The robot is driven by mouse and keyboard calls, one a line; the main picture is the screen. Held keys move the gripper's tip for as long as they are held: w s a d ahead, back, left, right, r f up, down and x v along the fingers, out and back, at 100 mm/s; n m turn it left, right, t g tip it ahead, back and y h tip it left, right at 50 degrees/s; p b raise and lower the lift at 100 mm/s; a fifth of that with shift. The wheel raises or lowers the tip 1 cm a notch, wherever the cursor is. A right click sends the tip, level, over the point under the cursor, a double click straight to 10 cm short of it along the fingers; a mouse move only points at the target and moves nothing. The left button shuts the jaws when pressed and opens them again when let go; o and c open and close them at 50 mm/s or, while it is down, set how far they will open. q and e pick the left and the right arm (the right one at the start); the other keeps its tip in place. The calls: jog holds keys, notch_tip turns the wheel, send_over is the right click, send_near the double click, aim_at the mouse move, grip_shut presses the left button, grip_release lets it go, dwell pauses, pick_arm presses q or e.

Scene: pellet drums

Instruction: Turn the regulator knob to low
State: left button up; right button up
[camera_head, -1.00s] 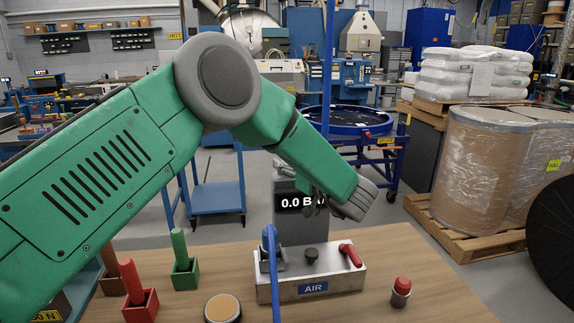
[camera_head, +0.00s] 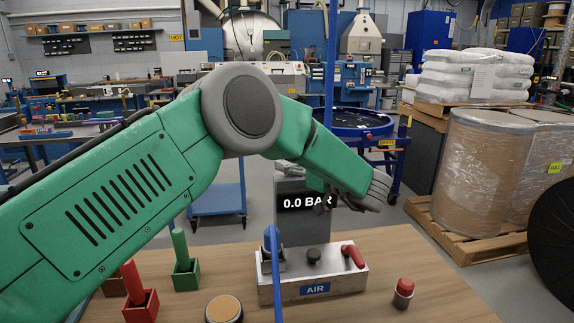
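The regulator knob (camera_head: 313,256) is a small dark knob on top of the metal box labelled AIR (camera_head: 330,277), on the wooden table. A red lever (camera_head: 353,256) lies to its right on the same box. A display (camera_head: 305,202) behind the box reads 0.0 BAR. My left gripper (camera_head: 340,203) hangs above and behind the box, apart from the knob. Its dark fingers are small and partly hidden by the green and grey wrist, so its opening is unclear. My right gripper is not in view.
A blue hose (camera_head: 276,280) rises at the box's left. A red-topped button (camera_head: 403,292) stands to its right. Green (camera_head: 185,267) and red (camera_head: 140,303) holders and a tan-topped round thing (camera_head: 224,309) are to the left.

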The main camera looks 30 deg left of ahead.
pick_arm(q)
jog(key=shift+o, duration=0.6)
jog(key=shift+d+r, duration=0.1)
jog(key=shift+d, duration=0.4)
jog(key=v, duration=1.1)
jog(key=shift+d, duration=0.25)
